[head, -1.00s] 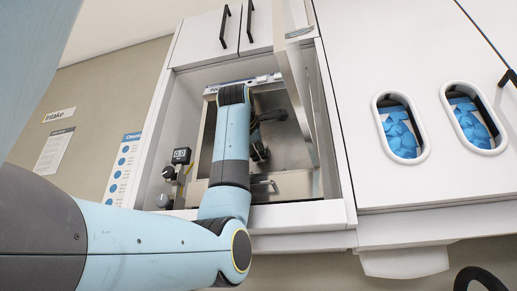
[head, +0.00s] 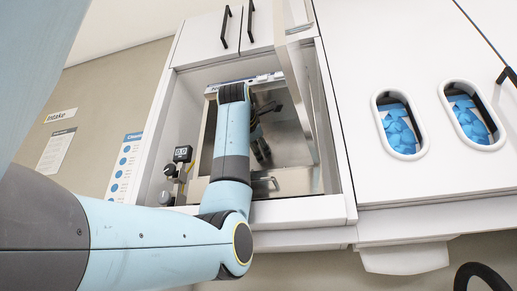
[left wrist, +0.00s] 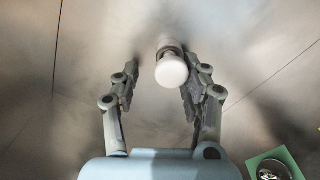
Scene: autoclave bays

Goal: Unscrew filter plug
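The filter plug (left wrist: 171,71) shows in the left wrist view as a white round knob on a short metallic stem against a brushed metal wall. My left gripper (left wrist: 160,82) is open around it. The knob sits close to the right finger, and a wider gap lies between it and the left finger. I cannot tell whether the right finger touches it. In the head view my left gripper (head: 262,150) is inside the steel chamber (head: 290,181), partly hidden by my arm. The plug is not visible there. My right gripper is not in view.
The chamber's door (head: 297,85) stands open on the right. A gauge (head: 182,154) is at the bay's left. A green square with a dark round part (left wrist: 272,168) lies at the wrist view's lower right. Two oval openings (head: 402,152) with blue contents are farther right.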

